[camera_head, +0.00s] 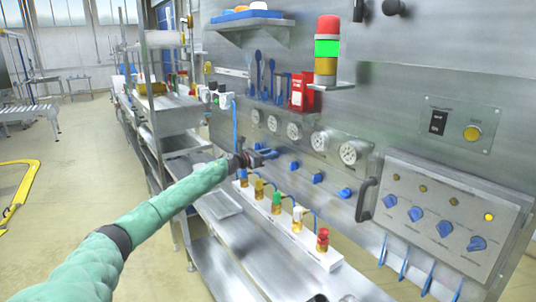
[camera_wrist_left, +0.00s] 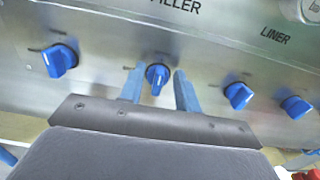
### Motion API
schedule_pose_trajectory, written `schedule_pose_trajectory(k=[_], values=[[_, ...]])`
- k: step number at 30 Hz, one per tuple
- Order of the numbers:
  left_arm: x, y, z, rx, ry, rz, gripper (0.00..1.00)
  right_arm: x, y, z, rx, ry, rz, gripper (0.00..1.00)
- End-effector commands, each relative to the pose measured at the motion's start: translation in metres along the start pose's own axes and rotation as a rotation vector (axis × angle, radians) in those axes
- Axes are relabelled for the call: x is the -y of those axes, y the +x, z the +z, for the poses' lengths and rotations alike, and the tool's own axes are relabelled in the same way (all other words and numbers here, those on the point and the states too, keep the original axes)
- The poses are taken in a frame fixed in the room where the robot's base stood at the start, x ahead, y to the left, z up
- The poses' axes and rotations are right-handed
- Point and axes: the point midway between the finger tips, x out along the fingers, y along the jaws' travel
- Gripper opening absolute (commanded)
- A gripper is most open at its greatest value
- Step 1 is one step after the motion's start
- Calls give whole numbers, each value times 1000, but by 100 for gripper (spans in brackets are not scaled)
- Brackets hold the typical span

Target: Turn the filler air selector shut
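A row of blue selector knobs sits on the steel panel below round gauges. In the left wrist view, a blue knob (camera_wrist_left: 157,75) sits below the lettering "FILLER", whose start is cut off; its grip looks roughly upright. My left gripper (camera_wrist_left: 159,90) is open, with one blue finger on each side of this knob. Gaps show between fingers and knob, and I cannot tell whether the tips reach around it. In the head view my left gripper (camera_head: 268,154) is at the panel and hides this knob. My right gripper is not in view.
Neighbouring blue knobs stand left (camera_wrist_left: 60,60) and right (camera_wrist_left: 238,95) of the fingers. Below the arm is a white rack (camera_head: 290,235) with several coloured-top fittings. A control box (camera_head: 455,205) with a dark handle (camera_head: 364,199) juts out at right. A signal lamp (camera_head: 326,48) shows green.

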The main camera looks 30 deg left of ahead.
Motion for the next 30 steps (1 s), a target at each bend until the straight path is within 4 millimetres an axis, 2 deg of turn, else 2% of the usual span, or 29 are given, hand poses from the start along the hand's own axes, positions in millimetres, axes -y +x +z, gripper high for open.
schedule_pose_trajectory(k=[6, 11, 22, 30], values=[[0, 0, 0, 0, 0, 0, 31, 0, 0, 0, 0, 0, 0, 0], [0, 0, 0, 0, 0, 0, 0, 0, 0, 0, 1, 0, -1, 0], [-1, 0, 0, 0, -31, 0, 0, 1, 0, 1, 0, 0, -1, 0], [-4, 0, 0, 0, -184, 1, 0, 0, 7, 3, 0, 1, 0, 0]])
